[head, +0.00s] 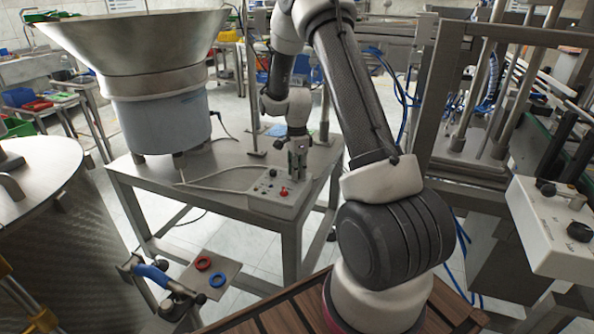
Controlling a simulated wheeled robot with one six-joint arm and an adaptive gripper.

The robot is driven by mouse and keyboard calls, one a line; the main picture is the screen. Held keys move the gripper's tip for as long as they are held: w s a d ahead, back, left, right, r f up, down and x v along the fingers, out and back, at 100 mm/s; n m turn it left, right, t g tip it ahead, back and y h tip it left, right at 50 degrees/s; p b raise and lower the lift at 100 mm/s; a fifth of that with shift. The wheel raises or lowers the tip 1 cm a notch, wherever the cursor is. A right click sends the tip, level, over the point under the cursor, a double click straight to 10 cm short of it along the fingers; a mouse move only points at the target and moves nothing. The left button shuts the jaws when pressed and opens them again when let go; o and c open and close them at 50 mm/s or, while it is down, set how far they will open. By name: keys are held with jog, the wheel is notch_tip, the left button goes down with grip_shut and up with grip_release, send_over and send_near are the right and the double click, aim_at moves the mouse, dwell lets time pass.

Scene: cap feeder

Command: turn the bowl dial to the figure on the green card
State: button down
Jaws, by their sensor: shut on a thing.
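The control box (268,203), pale grey, sits on the steel table near its front right corner. On its top I see a red button (284,192) and a small black knob (272,173). My gripper (296,177) points down over the right part of the box and is shut on a dial there. The fingers hide that dial, so its pointer and figures cannot be read. The feeder bowl (135,58), a wide steel cone on a blue-grey drum (162,122), stands on the left of the same table. I cannot make out a green card.
A cable (215,187) runs across the table (150,180) from the box. A small plate with a red ring (203,263) and a blue ring (217,280) is in front. Another white control box (555,225) with black knobs is at the right, beside a metal frame.

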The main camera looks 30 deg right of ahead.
jog(key=shift+w+m, duration=0.1)
jog(key=shift+m, duration=0.4)
jog(key=c, duration=1.2)
grip_release()
jog(key=shift+c, duration=0.2)
notch_tip(320, 180, up, 12)
